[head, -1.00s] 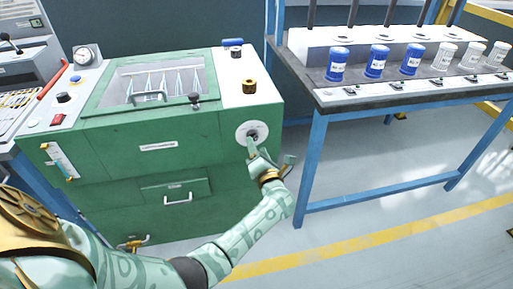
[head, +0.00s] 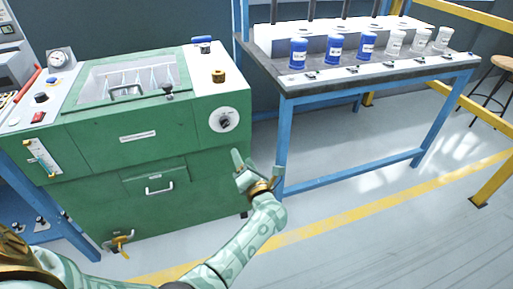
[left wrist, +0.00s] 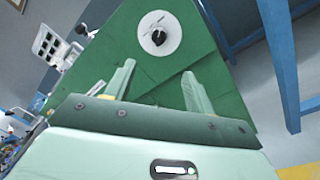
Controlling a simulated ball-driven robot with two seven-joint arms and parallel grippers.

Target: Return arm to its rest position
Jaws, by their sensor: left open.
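My left arm comes in from the lower left in the head view. Its gripper (head: 243,172) is in the air in front of the green machine (head: 100,165), below and slightly right of the round dial (head: 224,120). In the left wrist view the two fingers (left wrist: 157,88) stand apart with nothing between them. The dial (left wrist: 160,38), a pale disc with a black knob, shows beyond the fingertips, apart from them. My right gripper is not in view.
A blue-framed table (head: 385,85) with several blue and white containers (head: 334,48) stands to the right. A yellow rail (head: 480,105) is at far right. The machine has a drawer handle (head: 159,188) and a yellow valve (head: 120,240). Open floor (head: 370,225) lies in front.

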